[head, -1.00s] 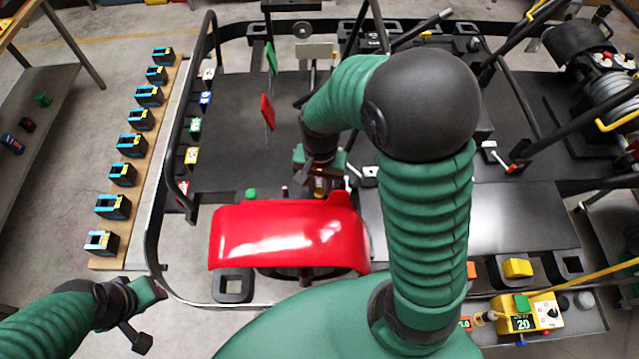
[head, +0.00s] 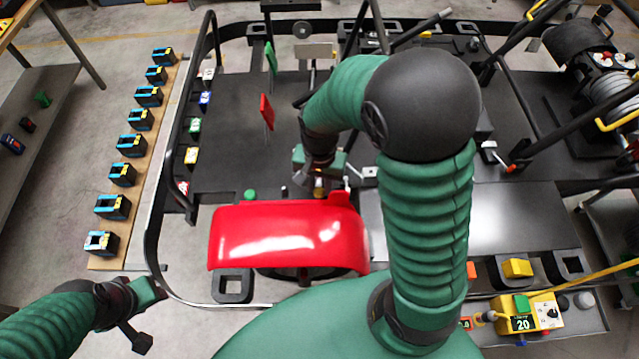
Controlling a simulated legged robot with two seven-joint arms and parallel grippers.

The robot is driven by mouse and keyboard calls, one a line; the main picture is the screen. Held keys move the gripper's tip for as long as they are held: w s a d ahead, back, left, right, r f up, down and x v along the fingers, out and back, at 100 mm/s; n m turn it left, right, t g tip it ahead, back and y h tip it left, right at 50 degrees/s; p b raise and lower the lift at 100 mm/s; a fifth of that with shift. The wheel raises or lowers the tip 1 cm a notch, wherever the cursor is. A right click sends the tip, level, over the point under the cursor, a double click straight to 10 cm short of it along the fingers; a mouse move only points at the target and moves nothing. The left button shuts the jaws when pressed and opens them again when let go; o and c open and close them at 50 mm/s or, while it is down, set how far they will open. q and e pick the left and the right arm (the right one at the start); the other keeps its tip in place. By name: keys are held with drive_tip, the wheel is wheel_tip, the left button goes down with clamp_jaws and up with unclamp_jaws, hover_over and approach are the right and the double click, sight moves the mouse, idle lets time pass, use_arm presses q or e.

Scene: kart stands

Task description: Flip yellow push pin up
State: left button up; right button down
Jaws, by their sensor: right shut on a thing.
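A small yellow piece, which looks like the yellow push pin (head: 319,193), shows just behind the top edge of the red curved fender. My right gripper (head: 318,181) reaches down over it and is shut on it. The fingers and my forearm cover most of the pin, so I cannot tell whether it is up or down. My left gripper (head: 141,316) is at the lower left, away from the kart, with nothing visible in it. Its fingertips are too unclear to judge.
The red fender (head: 285,236) lies close in front of my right gripper. A green knob (head: 250,195) and a thin white-tipped lever (head: 346,184) stand nearby. The dark kart floor (head: 235,110) is mostly clear to the left, with upright red (head: 266,111) and green (head: 271,58) pedals.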

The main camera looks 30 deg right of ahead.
sight(319, 190)
wheel_tip(319, 190, up, 2)
drive_tip(key=shift+p, duration=1)
drive_tip(key=shift+w+f, duration=0.15)
drive_tip(key=c, duration=1.4)
unclamp_jaws()
drive_tip(key=shift+r, duration=0.25)
wheel_tip(319, 190, up, 16)
drive_tip(key=shift+r+b, duration=0.15)
drive_tip(key=shift+b, duration=1.1)
